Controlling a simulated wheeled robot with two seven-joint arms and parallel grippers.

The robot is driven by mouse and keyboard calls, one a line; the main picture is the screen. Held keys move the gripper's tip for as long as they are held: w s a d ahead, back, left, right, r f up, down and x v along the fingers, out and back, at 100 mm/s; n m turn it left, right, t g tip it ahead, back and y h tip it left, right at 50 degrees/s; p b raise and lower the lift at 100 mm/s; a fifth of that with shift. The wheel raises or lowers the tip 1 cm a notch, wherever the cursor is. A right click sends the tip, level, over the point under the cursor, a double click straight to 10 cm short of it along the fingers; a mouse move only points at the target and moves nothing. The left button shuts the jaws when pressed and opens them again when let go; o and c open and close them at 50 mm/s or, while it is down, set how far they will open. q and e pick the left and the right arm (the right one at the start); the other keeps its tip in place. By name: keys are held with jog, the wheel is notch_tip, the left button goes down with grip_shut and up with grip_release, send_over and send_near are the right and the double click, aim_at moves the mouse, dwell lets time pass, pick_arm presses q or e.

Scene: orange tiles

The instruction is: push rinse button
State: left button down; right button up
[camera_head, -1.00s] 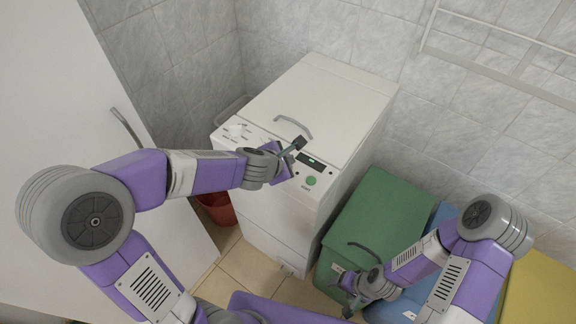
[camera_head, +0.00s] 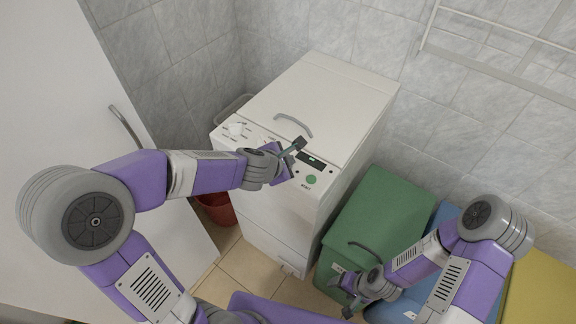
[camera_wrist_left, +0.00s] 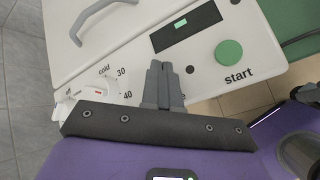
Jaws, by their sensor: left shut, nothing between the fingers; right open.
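The white top-loading washing machine (camera_head: 330,105) stands against the tiled wall, its control panel (camera_head: 262,140) along the front top edge. My left gripper (camera_head: 300,144) is shut and empty over this panel, left of the dark display (camera_head: 312,160) and the green start button (camera_head: 311,179). In the left wrist view the shut fingers (camera_wrist_left: 163,70) point at the panel beside a small dark round spot (camera_wrist_left: 190,69), left of the start button (camera_wrist_left: 229,53). No rinse label is readable; the fingers cover part of the panel. I cannot tell whether they touch it. My right gripper (camera_head: 352,306) is open, low near the green bin.
A green bin (camera_head: 375,215) with a handle stands right of the machine, with blue and yellow bins beyond it. A red bucket (camera_head: 217,209) sits on the floor to the left. A white door or cabinet (camera_head: 75,120) fills the left side.

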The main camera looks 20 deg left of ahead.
dwell(0.8)
pick_arm(q)
jog(key=shift+r+p, duration=0.45)
jog(key=shift+p, duration=0.15)
jog(key=shift+r, duration=0.1)
notch_tip(320, 180, up, 6)
jog(key=p, duration=0.6)
